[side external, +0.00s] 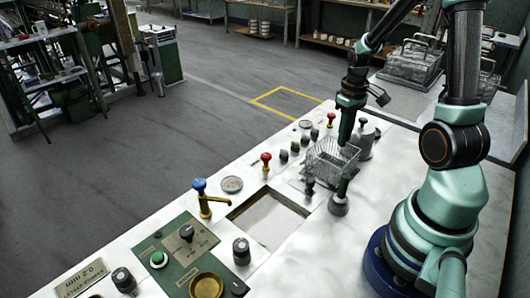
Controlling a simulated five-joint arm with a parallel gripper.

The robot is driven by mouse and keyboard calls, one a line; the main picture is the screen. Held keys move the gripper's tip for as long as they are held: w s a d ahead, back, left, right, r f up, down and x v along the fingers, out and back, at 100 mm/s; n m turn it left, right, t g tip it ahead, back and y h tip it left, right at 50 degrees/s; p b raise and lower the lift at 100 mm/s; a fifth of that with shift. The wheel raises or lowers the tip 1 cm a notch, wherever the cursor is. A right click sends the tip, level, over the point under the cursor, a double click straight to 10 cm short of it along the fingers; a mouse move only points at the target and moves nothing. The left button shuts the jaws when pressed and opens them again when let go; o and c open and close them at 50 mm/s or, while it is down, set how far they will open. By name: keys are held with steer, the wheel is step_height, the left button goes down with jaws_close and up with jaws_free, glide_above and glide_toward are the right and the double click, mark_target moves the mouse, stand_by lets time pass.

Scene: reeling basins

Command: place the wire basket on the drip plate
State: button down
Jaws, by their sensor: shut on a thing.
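The wire basket (325,161) is a small, open-topped box of pale metal mesh near the far end of the white worktop. My gripper (346,142) points down and is shut on the basket's far right rim. A thin grey plate, which looks like the drip plate (294,183), shows beneath the basket at its left edge. The basket covers most of this plate. I cannot tell whether the basket's underside touches it or hangs slightly above.
A grey knobbed lever (339,205) stands close in front of the basket, and a grey lidded pot (367,143) stands to its right. Red-topped and dark knobs line the worktop's far edge. A rectangular basin (268,219) opens nearer, beside a brass tap (207,200).

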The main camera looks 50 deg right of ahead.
steer(key=shift+f, duration=0.1)
steer(key=c, duration=0.8)
jaws_free()
step_height(320, 180, up, 11)
steer(key=shift+r, duration=0.1)
steer(key=shift+a+r, duration=0.15)
steer(key=shift+r, duration=0.35)
steer(key=a+r+n+t, duration=0.1)
steer(key=a+r+t, duration=0.1)
steer(key=a, duration=0.8)
steer(key=a+r+n+t, duration=0.1)
steer(key=a+r+t, duration=0.2)
steer(key=a, duration=0.7)
steer(key=shift+w+a+t, duration=0.2)
steer(key=shift+w+t, duration=0.1)
steer(key=shift+r, duration=0.1)
